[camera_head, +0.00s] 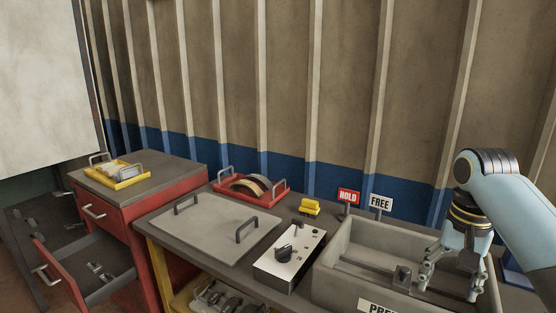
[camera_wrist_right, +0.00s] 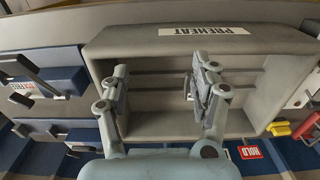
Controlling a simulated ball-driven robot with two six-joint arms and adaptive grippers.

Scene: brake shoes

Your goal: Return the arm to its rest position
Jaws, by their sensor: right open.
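My right arm (camera_head: 510,205) comes in from the right in the head view, bent down at the wrist. My right gripper (camera_head: 449,284) points down over the right part of the grey bin labelled PREHEAT (camera_head: 338,262). In the right wrist view the two fingers of the gripper (camera_wrist_right: 160,80) are spread apart with nothing between them. The same bin (camera_wrist_right: 265,58) lies behind them in that view, and its visible floor looks empty. Whether the fingertips sit below the bin's rim is hard to tell. My left gripper is not in view.
HOLD (camera_head: 348,197) and FREE (camera_head: 381,203) signs stand behind the bin. Left of it are a control box (camera_head: 275,265) with a knob, a yellow block (camera_head: 310,207), a grey handled plate (camera_head: 205,228) and a red tray (camera_head: 222,188) with curved shoes. A red drawer (camera_head: 62,278) stands open.

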